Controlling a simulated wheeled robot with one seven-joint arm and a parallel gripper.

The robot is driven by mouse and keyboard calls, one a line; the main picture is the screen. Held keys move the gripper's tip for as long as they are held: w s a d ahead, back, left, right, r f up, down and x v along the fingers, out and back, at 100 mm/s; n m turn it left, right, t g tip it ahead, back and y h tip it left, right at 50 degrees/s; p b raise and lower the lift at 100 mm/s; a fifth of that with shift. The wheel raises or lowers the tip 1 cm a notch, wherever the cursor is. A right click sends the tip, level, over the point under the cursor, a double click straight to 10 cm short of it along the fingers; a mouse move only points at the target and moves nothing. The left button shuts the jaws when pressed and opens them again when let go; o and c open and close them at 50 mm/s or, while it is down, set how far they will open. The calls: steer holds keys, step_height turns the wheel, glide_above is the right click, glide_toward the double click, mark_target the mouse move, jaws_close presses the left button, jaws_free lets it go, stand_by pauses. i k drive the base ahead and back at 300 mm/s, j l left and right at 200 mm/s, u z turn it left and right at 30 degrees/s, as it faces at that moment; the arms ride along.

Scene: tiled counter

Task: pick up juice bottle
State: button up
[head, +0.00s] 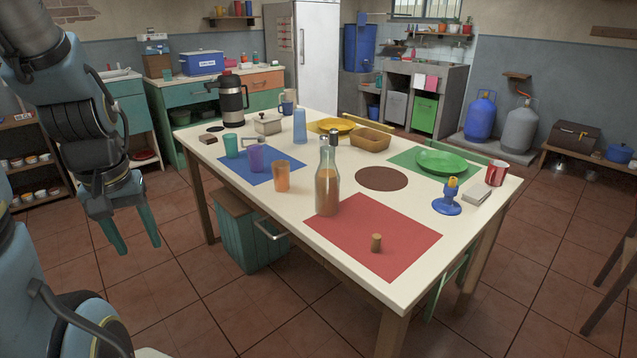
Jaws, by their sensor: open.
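The juice bottle (327,188) is clear glass with orange juice in its lower part. It stands upright on the white table, at the left edge of the red mat (400,228). Its neck looks open. A small brown cork-like piece (376,243) stands on the red mat in front of it to the right. My gripper (135,238) hangs at the left of the view with its green fingers pointing down. It is open and empty, left of the table and well apart from the bottle.
An orange cup (282,177), a purple cup (257,158) and a green cup (231,146) stand left of the bottle. A blue candle holder (447,205) and a red mug (496,173) are at the right. A teal crate (240,235) sits under the table's left side.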

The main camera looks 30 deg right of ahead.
mark_target(328, 177)
steer(key=k+l+u, duration=0.2)
steer(key=l, duration=0.2)
steer(key=l+u, duration=0.15)
steer(key=l, duration=0.3)
steer(key=k+l+u, duration=0.2)
steer(key=l, duration=0.15)
steer(key=k+l+u, duration=0.15)
steer(key=l, duration=0.25)
